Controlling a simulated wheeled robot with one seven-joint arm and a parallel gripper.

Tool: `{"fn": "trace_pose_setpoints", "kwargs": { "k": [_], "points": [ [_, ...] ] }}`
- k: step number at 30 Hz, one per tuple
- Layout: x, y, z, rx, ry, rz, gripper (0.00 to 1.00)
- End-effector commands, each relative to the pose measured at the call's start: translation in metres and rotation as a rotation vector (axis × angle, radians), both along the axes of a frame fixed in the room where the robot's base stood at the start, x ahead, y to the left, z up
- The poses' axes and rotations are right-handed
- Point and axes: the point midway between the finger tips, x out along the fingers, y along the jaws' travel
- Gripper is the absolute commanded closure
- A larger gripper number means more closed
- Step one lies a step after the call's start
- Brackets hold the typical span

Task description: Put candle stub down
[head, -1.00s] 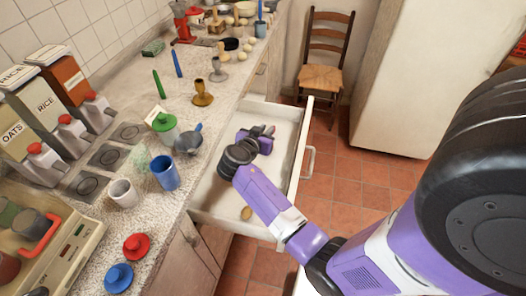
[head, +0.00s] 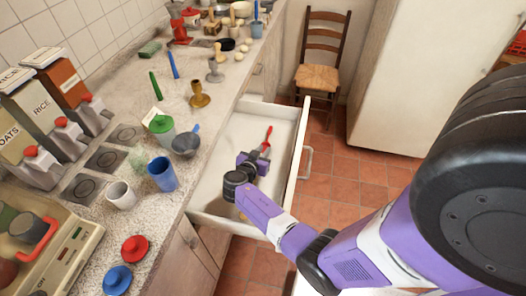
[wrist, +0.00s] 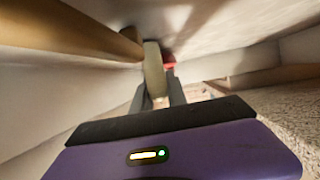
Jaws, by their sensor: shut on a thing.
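My gripper (head: 262,155) is inside the open drawer (head: 225,200), low over its floor, with the wrist coming in from the front right. In the wrist view the two grey fingers (wrist: 158,98) are closed around a pale, cream upright piece, which I take to be the candle stub (wrist: 154,68). In the head view the stub cannot be made out; my gripper hides it. I cannot tell whether the stub touches the drawer floor.
A red long-handled thing (head: 268,134) lies in the drawer just beyond my gripper. The drawer's far part is clear. The counter at left holds a blue cup (head: 163,174), white cup (head: 122,195), small grey pan (head: 185,143) and brass candlestick (head: 199,96).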

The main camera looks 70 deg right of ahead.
Motion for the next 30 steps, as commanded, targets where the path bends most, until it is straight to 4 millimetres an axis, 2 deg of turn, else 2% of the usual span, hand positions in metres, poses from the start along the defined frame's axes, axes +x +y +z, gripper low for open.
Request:
{"fn": "trace_pose_setpoints", "kwargs": {
  "k": [7, 8, 11, 24, 30],
  "points": [
    [0.000, 0.000, -0.004, 0.000, 0.000, 0.000, 1.00],
    [0.000, 0.000, -0.004, 0.001, 0.000, 0.000, 0.80],
    [0.000, 0.000, -0.003, 0.001, 0.000, -0.001, 0.60],
    [0.000, 0.000, 0.003, 0.000, 0.001, -0.001, 0.60],
    [0.002, 0.032, 0.012, 0.000, -0.001, 0.005, 0.60]
  ]
}}
